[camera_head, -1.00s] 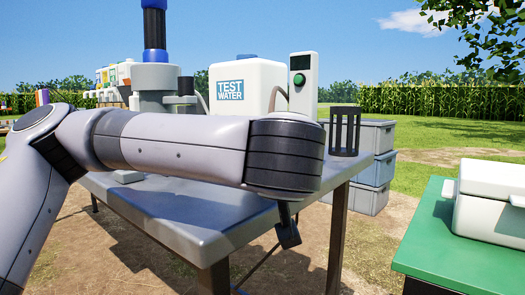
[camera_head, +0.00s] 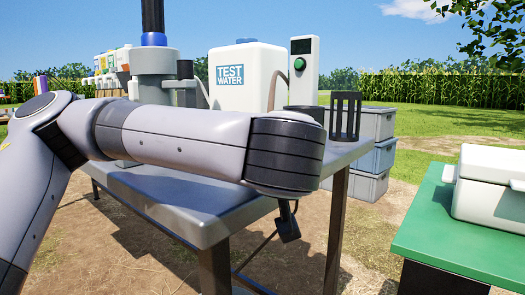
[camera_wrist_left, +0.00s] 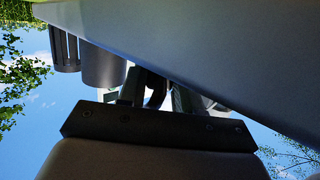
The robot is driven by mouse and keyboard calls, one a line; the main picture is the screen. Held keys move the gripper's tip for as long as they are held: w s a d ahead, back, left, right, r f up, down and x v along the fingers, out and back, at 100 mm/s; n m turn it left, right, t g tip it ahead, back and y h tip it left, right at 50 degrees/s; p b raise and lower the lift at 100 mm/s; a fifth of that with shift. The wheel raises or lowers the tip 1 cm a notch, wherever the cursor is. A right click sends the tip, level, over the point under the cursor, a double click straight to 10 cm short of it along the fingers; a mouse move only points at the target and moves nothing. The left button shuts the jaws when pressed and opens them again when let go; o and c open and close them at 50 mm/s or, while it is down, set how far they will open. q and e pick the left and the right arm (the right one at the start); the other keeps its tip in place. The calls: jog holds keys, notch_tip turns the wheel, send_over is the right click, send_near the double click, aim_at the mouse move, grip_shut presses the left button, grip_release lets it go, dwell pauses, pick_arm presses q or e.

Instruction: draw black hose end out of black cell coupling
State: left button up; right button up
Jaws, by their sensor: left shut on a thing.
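My left gripper (camera_wrist_left: 156,88) shows in the left wrist view with a finger on each side of a dark, curved piece. It is shut on this piece, which looks like the black hose end (camera_wrist_left: 155,90); only a little shows. In the head view my left wrist hides the gripper fingers and whatever they hold. A dark cylinder (camera_head: 305,112) stands just behind the wrist and also shows in the left wrist view (camera_wrist_left: 104,66). I cannot tell whether it bears the black cell coupling, nor whether hose and coupling touch. My right gripper is not in view.
The grey table (camera_head: 160,195) lies under my left arm. A white test water tank (camera_head: 247,85), a meter with a green button (camera_head: 302,65) and a black slotted holder (camera_head: 345,117) stand behind. A green table (camera_head: 450,240) with a white box (camera_head: 495,190) is at right.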

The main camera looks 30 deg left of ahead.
pick_arm(q)
jog(key=shift+f, duration=1)
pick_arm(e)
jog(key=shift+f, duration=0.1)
pick_arm(q)
jog(key=o, duration=1)
jog(key=shift+d, duration=0.15)
jog(key=v, duration=0.7)
jog(key=shift+w+r+p, duration=0.15)
jog(key=shift+r+p, duration=0.15)
jog(key=shift+r, duration=0.1)
jog(key=shift+d, duration=0.1)
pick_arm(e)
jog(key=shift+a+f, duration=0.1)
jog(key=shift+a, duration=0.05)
pick_arm(q)
jog(key=shift+r, duration=0.1)
